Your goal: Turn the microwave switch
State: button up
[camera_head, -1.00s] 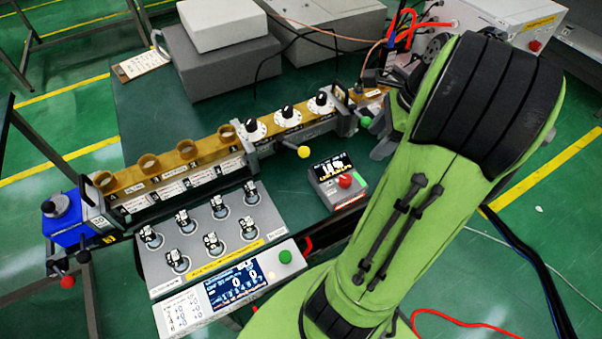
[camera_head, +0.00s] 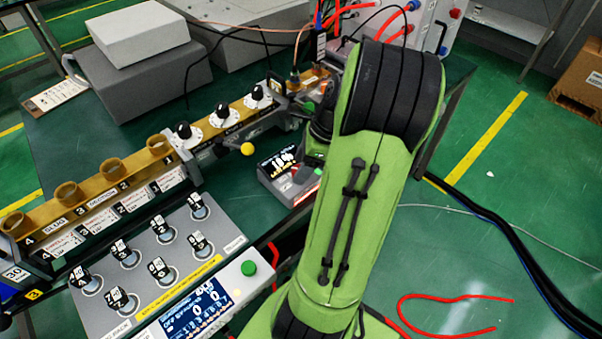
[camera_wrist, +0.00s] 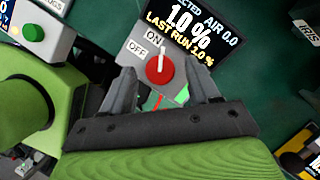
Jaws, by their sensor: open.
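The switch is a round red knob (camera_wrist: 160,71) with a white pointer, on a small grey box with a dark display (camera_wrist: 190,30). ON and OFF labels sit at its upper left, and the pointer stands nearly upright, close to ON. My gripper (camera_wrist: 159,74) is open, with one finger on each side of the knob in the wrist view. I cannot tell whether the fingers touch it.
A grey panel with several black knobs (camera_head: 150,262) and a display unit with a green button (camera_head: 249,268) stand at the lower left. A long brass waveguide assembly (camera_head: 110,180) with a yellow ball handle (camera_head: 247,149) runs behind the box. Cables hang near the back.

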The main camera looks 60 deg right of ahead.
jog(key=shift+w+a+f, duration=0.1)
jog(key=shift+w+f, duration=0.05)
jog(key=shift+f, duration=0.2)
jog(key=c, duration=1)
jog(key=shift+c, duration=0.2)
